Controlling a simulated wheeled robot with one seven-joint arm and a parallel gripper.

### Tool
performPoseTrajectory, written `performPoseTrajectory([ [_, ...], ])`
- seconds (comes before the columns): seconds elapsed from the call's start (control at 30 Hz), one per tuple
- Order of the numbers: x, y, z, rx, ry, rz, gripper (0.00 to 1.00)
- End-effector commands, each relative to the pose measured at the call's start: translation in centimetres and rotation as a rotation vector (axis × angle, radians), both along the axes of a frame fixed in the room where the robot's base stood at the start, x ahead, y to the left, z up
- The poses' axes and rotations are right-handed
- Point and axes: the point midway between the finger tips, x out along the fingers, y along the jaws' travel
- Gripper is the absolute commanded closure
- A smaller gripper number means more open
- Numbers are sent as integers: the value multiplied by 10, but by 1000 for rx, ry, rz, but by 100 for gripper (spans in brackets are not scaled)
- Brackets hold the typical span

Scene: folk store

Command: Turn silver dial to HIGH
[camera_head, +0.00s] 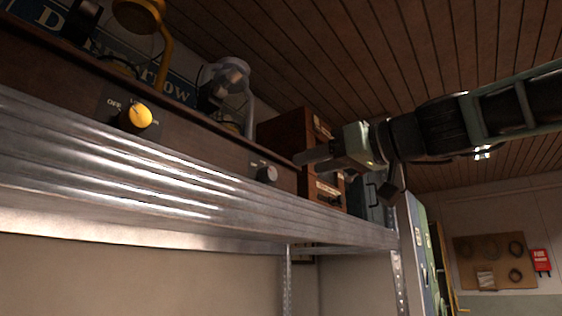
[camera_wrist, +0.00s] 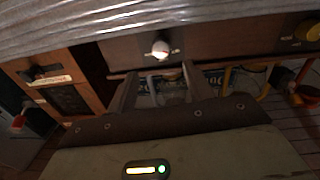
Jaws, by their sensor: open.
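The silver dial (camera_head: 266,173) is a small round knob on the front of a long dark wooden panel (camera_head: 200,136), above the metal shelf edge. In the wrist view the silver dial (camera_wrist: 160,49) lies just beyond my fingertips, roughly centred between them. My gripper (camera_head: 302,158) reaches in from the right, its fingertips a little right of and above the dial in the head view. In the wrist view my gripper (camera_wrist: 158,78) is open, with nothing visible between its fingers. The dial's markings are too small to read.
A yellow dial (camera_head: 136,117) with an OFF label sits left on the same panel. A yellow lamp (camera_head: 160,45) and a grey lamp (camera_head: 240,90) stand behind it. Wooden drawers (camera_head: 285,130) are close behind my gripper. The ribbed metal shelf edge (camera_head: 200,190) runs below the dials.

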Motion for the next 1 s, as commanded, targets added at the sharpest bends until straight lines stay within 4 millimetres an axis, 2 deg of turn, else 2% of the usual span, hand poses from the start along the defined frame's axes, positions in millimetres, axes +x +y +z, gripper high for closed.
performPoseTrajectory([
  [0.03, 8, 10, 3, -3, 4, 4, 48],
  [0.2, 30, 36, 3, -3, 3, 3, 48],
  [0.4, 48, 57, 1, -2, 2, 3, 48],
  [0.6, 55, 66, 0, -1, 1, 2, 48],
  [0.87, 56, 66, 0, -1, -1, 1, 48],
  [1.0, 56, 66, 0, -1, 1, 1, 87],
])
